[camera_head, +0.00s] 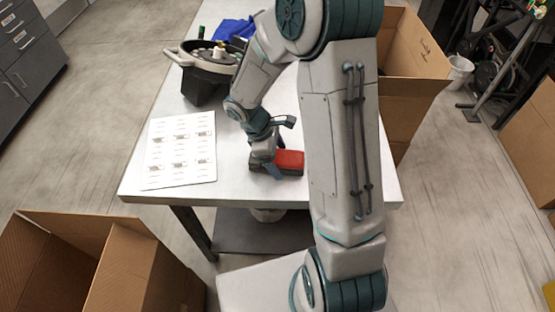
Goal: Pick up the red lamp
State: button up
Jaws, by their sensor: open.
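The red lamp (289,160) is a small red block-like body with a dark lower edge. It lies on the white table (225,192) near the front edge, and its right end is close to my arm's large link in the picture. My gripper (270,170) points down at the lamp's left end, with fingers low near the tabletop. The gripper is open. Its fingers are small here, and I cannot tell whether they touch the lamp or straddle it. Part of the lamp's left end is hidden by the gripper.
A white sheet with printed labels (180,150) lies left of the lamp. A black round device with a pale handle (207,60) and a blue cloth (232,29) are farther back. Open cardboard boxes stand at front left (95,262) and right (412,45). My arm hides much of the table's right side.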

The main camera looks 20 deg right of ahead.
jog(key=c, duration=1)
jog(key=shift+c, duration=0.2)
